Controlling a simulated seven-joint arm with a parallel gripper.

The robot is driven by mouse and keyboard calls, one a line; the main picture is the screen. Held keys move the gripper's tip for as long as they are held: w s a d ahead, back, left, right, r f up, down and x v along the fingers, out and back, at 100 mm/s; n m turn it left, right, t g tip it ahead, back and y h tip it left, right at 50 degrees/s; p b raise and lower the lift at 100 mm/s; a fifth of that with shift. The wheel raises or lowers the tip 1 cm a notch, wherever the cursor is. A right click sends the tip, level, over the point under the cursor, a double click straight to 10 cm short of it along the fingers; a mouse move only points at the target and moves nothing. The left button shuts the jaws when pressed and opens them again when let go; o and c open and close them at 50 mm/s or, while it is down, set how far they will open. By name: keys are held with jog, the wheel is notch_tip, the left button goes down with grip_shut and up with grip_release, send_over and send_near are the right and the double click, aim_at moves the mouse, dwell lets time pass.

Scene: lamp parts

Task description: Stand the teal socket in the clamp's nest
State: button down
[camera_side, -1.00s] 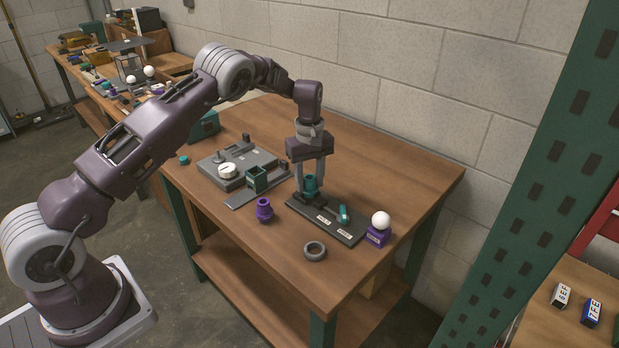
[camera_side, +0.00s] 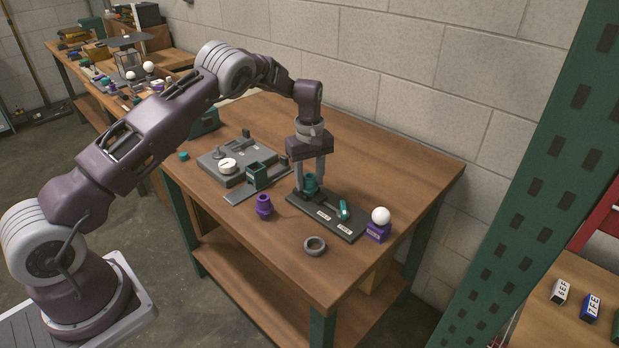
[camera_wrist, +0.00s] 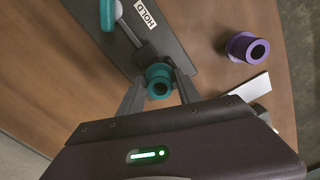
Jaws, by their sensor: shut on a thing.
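The teal socket (camera_side: 310,184) is upright between the two fingers of my gripper (camera_side: 309,183), which is shut on it. It also shows in the wrist view (camera_wrist: 158,78), its round opening facing the camera. It is at the left end of the clamp, a dark plate (camera_side: 325,216) with a teal-tipped lever (camera_side: 343,210) and white labels. The clamp's plate also shows in the wrist view (camera_wrist: 172,35), with a HOLD label. The nest is largely hidden by the socket and fingers. I cannot tell whether the socket is seated in it.
A purple socket (camera_side: 264,206) stands left of the clamp, with a grey ring (camera_side: 314,246) in front. A white ball on a purple block (camera_side: 377,232) is at the right. The table's right side is clear.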

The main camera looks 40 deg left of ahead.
jog(key=shift+f, duration=0.1)
jog(key=c, duration=0.7)
grip_release()
jog(key=shift+c, duration=0.2)
jog(key=s+d+r+m+t, duration=0.1)
jog(key=s+r, duration=0.1)
jog(key=r, duration=0.7)
jog(key=s+d+r+m, duration=0.1)
jog(key=s+r, duration=0.1)
jog(key=r, duration=0.8)
jog(key=s+d+r+m+t, duration=0.2)
jog(key=s+d+r+m, duration=0.15)
jog(key=s+r, duration=0.65)
jog(key=s+d+f+m+t, duration=0.1)
jog(key=s+m, duration=0.3)
jog(key=s, duration=0.8)
jog(key=s+d+f+m+t, duration=0.1)
jog(key=s+d+m, duration=0.2)
jog(key=s, duration=1)
jog(key=shift+d+m+t, duration=0.3)
jog(key=shift+d+m, duration=0.1)
jog(key=shift+m, duration=0.15)
